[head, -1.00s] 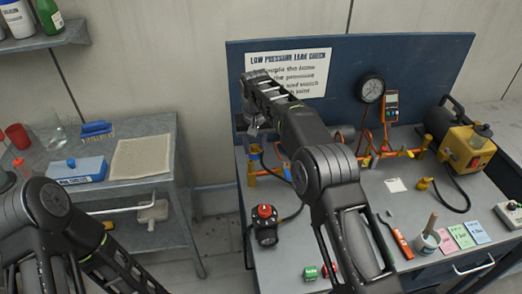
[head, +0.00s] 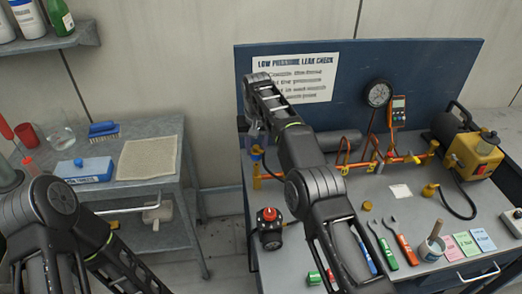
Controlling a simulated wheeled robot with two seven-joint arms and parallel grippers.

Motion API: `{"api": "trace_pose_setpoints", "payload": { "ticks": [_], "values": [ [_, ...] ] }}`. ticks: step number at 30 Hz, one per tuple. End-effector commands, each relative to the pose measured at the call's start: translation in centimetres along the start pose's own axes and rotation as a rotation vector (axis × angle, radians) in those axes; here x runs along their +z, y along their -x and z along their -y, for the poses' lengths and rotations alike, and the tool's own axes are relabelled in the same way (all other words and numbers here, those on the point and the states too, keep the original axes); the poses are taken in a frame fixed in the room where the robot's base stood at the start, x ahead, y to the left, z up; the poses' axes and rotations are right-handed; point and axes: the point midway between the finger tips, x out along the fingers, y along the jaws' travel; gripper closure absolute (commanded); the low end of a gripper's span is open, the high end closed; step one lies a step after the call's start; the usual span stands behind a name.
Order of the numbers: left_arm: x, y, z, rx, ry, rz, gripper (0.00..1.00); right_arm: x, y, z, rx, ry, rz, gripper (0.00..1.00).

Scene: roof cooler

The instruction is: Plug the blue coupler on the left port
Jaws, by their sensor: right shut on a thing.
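My right arm reaches over the bench to its far left end. A dark hose runs from there behind the arm. A yellow fitting (head: 256,178) stands just below the coupler; I cannot tell whether they touch. The orange pipe manifold (head: 385,160) with yellow fittings runs along the bench, its left part hidden behind my arm. The left port is not clearly seen.
A pressure gauge (head: 378,93) and a meter (head: 398,111) stand by the blue back panel. A yellow pump (head: 472,153) is at right. A black device with a red knob (head: 269,228) stands at front left. Several tools lie at the front. A grey cart (head: 160,190) stands left.

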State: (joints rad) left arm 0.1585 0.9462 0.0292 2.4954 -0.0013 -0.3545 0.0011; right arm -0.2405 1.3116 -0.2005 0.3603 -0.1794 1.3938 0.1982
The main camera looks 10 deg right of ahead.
Motion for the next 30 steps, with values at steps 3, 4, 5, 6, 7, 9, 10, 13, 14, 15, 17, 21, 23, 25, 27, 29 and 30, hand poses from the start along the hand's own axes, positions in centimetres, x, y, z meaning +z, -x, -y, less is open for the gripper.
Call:
{"api": "trace_pose_setpoints", "payload": {
  "ticks": [3, 4, 5, 6, 7, 9, 10, 13, 14, 15, 17, 21, 23, 25, 27, 29, 30],
  "values": [
    [0.0, 0.0, 0.0, 0.000, 0.000, 0.000, 0.64, 0.0, 0.1, -0.1, 0.000, 0.000, -0.002, 1.00],
    [0.0, 0.0, 0.0, 0.000, 0.000, 0.000, 0.64, 0.0, 0.1, -0.1, 0.000, 0.000, -0.002, 1.00],
    [0.0, 0.0, 0.0, 0.000, 0.000, 0.000, 0.64, 0.0, 0.1, -0.1, 0.000, 0.000, -0.002, 1.00],
    [0.0, 0.0, 0.0, 0.000, 0.000, 0.000, 0.64, 0.0, 0.1, -0.1, 0.000, 0.000, -0.002, 1.00],
    [0.0, 0.0, 0.0, 0.000, 0.000, 0.000, 0.64, 0.0, 0.1, 0.0, 0.000, 0.000, -0.002, 1.00],
    [0.0, 0.0, 0.0, 0.000, 0.000, 0.000, 0.64, 0.0, 0.0, 0.0, 0.000, 0.000, -0.002, 1.00],
    [0.0, -0.1, 0.0, 0.000, 0.000, 0.000, 0.64, 0.0, 0.0, 0.0, 0.000, 0.000, -0.002, 1.00],
    [0.0, -0.2, 0.1, 0.000, 0.000, 0.000, 0.64, 0.0, -0.3, 0.0, 0.000, 0.000, -0.002, 1.00],
    [0.0, -0.3, 0.1, 0.000, 0.000, 0.000, 0.64, 0.0, -0.4, 0.0, 0.000, 0.000, -0.002, 1.00],
    [0.0, -0.4, 0.1, 0.000, 0.000, 0.000, 0.64, 0.1, -0.6, 0.0, 0.000, 0.000, -0.002, 1.00],
    [0.0, -0.6, 0.2, 0.000, 0.000, 0.000, 0.64, 0.1, -0.9, 0.0, 0.000, 0.000, -0.003, 1.00],
    [0.0, -0.9, 0.3, 0.000, 0.000, 0.000, 0.64, 0.2, -1.5, 0.0, 0.000, 0.000, -0.001, 1.00],
    [0.0, -1.0, 0.4, 0.000, 0.000, 0.000, 0.64, 0.2, -1.8, 0.0, 0.000, 0.000, -0.001, 1.00],
    [0.0, -1.2, 0.5, 0.000, 0.000, 0.000, 0.64, 0.3, -2.0, 0.0, 0.000, 0.000, -0.001, 1.00],
    [0.0, -1.3, 0.5, 0.000, 0.000, 0.000, 0.64, 0.3, -2.3, 0.0, 0.000, 0.000, -0.002, 1.00],
    [0.0, -1.4, 0.5, 0.000, 0.000, 0.000, 0.64, 0.3, -2.5, 0.0, 0.000, 0.000, -0.003, 1.00],
    [0.0, -1.4, 0.6, 0.000, 0.000, 0.000, 0.64, 0.3, -2.5, 0.0, 0.000, 0.000, -0.003, 1.00]
  ]
}}
